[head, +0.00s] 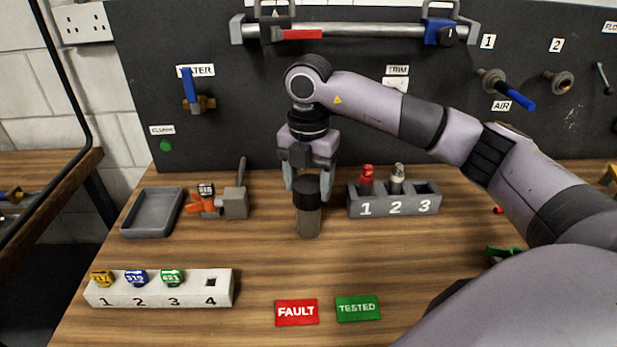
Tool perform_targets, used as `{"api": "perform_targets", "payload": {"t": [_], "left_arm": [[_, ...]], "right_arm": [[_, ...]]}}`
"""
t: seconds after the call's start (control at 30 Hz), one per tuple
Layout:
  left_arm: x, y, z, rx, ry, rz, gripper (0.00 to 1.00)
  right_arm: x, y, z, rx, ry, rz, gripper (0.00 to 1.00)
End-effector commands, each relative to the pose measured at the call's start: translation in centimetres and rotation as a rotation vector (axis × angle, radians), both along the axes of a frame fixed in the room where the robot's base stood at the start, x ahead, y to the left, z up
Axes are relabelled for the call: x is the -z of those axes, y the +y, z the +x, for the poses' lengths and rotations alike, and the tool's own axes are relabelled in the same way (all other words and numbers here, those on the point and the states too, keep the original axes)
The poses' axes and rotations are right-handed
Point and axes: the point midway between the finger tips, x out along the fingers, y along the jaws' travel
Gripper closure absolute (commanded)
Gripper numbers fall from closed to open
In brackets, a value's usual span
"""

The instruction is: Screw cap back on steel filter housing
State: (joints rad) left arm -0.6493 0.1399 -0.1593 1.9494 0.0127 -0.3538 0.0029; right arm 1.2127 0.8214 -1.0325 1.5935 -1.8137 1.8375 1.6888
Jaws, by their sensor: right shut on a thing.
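The steel filter housing (309,224) stands upright on the wooden bench, a grey cylinder near the middle of the head view. A black cap (307,199) sits at its top, in line with it. I cannot tell whether its thread is engaged. My right gripper (307,184) points straight down over the housing, with its fingers on both sides of the black cap and shut on it. My left gripper is not in view.
A grey numbered holder (394,206) with red and silver fittings stands close to the right. A grey tray (153,213) and an orange tool (204,201) lie left. A white numbered rack (160,299) and FAULT (296,312) and TESTED (358,308) cards lie in front.

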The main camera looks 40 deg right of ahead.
Motion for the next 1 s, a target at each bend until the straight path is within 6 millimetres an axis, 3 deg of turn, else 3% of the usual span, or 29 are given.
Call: {"api": "perform_targets", "payload": {"t": [0.43, 0.73, 1.0], "left_arm": [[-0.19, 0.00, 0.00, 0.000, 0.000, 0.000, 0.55], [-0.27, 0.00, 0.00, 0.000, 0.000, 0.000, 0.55], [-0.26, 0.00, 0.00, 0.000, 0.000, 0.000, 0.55]], "right_arm": [[0.03, 0.00, -0.01, 0.071, 0.001, 0.000, 0.80], [0.09, 0.03, -0.01, 0.377, 0.001, 0.001, 0.80], [0.10, 0.02, -0.01, 0.447, 0.001, 0.000, 0.80]]}}
